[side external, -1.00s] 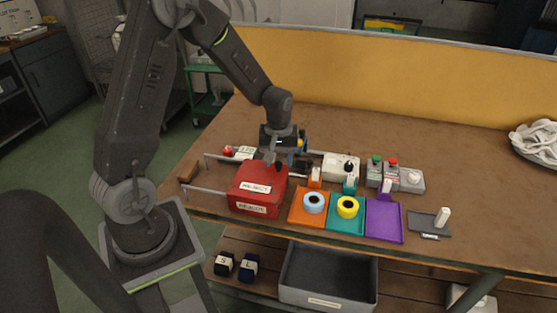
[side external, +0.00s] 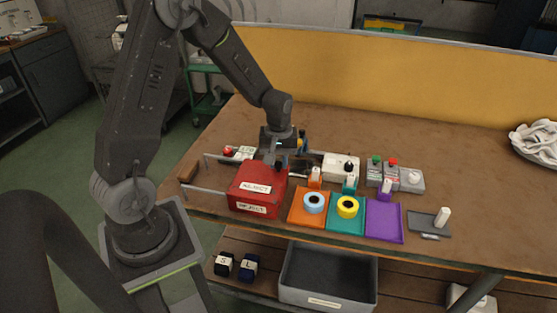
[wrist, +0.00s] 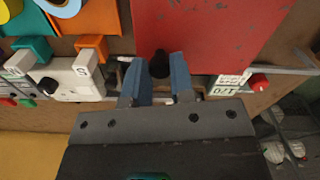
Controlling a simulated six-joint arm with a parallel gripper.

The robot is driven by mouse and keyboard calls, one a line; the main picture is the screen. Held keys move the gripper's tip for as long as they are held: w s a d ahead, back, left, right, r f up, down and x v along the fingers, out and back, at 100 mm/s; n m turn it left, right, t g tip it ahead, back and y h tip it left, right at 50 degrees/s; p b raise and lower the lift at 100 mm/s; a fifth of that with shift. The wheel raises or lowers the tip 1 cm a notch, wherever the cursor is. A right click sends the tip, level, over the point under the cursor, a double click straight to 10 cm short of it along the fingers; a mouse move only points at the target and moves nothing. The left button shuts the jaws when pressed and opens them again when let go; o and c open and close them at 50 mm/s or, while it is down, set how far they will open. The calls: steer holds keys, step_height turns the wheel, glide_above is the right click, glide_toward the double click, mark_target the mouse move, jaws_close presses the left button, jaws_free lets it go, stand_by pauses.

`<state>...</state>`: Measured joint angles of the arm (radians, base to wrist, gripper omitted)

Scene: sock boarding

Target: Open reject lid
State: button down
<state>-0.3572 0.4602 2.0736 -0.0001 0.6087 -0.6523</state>
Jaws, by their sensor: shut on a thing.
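The red reject box (side external: 255,205) stands on the bench with its lid (side external: 255,180) down. Two white REJECT labels face the side camera. A black knob (wrist: 159,64) sticks out at the lid's edge nearest my gripper. My gripper (wrist: 160,75) has its two blue fingers on either side of the knob and is shut on it. In the side view my gripper (side external: 278,158) is at the box's back right corner, and its fingertips are partly hidden. The lid's red top also fills the upper middle of the wrist view (wrist: 205,35).
Orange, teal (side external: 347,227) and purple (side external: 384,221) trays stand right of the box; blue and yellow rings lie in the first two. A white switch box (side external: 341,167) and small button boxes (side external: 382,172) stand behind. Metal rails (side external: 200,191) run left of the box.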

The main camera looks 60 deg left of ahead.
steer(key=s+a, duration=0.9)
steer(key=c, duration=1)
jaws_free()
step_height(320, 180, up, 14)
steer(key=shift+f, duration=0.1)
